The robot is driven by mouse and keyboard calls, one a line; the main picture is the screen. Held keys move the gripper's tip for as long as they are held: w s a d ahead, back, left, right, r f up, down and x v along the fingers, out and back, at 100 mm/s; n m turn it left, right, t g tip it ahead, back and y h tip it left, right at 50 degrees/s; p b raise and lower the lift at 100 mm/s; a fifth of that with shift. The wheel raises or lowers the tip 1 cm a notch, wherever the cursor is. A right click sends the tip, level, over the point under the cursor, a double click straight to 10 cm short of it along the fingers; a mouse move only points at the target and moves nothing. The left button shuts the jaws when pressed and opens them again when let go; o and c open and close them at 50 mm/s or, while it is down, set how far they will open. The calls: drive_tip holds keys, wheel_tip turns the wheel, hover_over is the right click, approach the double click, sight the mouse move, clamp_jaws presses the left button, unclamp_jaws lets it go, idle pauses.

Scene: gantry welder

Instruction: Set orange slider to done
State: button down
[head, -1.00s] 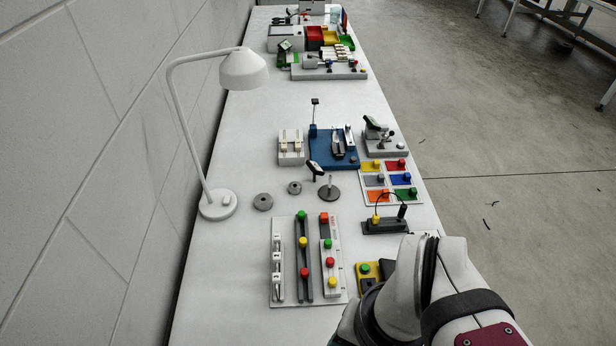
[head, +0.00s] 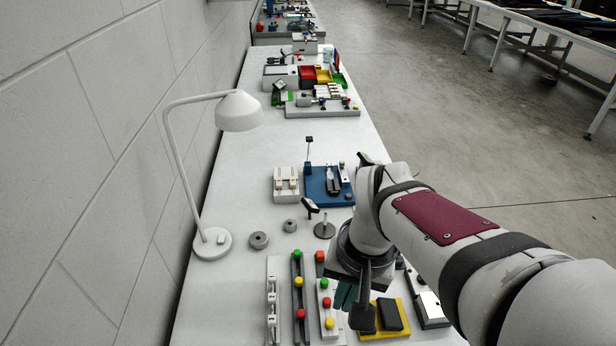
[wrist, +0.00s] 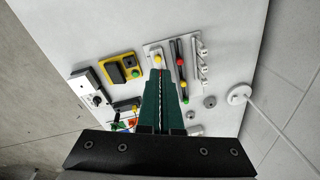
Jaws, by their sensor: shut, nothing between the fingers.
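The orange slider (head: 320,256) is a small square knob at the far end of the right-hand strip of a light panel (head: 310,318) at the front of the bench. Below it on that strip are green, red and yellow round knobs. My gripper (head: 345,296) is shut and empty, with dark green fingers just right of the strip in the head view; I cannot tell its height above the panel. In the wrist view my fingers (wrist: 160,74) cover part of the panel (wrist: 150,48), and the orange slider is not visible there.
A yellow block with dark pads (head: 385,317) stands right of the panel. A lamp (head: 212,243), grey discs (head: 259,240) and a blue fixture (head: 322,187) stand beyond. My arm hides the bench's right side. The middle left of the bench is clear.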

drive_tip(key=w+f+n+t, duration=0.15)
drive_tip(key=w+f, duration=0.25)
drive_tip(key=w, duration=1.1)
drive_tip(key=n+t+h, duration=0.1)
drive_tip(key=n, duration=0.1)
hover_over(320, 256)
drive_tip(key=w, duration=0.3)
wheel_tip(320, 256, down, 8)
drive_tip(key=shift+w+r, duration=0.1)
drive_tip(key=shift+w, duration=0.05)
drive_tip(key=x, duration=1)
drive_tip(key=s, duration=0.2)
drive_tip(key=shift+s, duration=0.9)
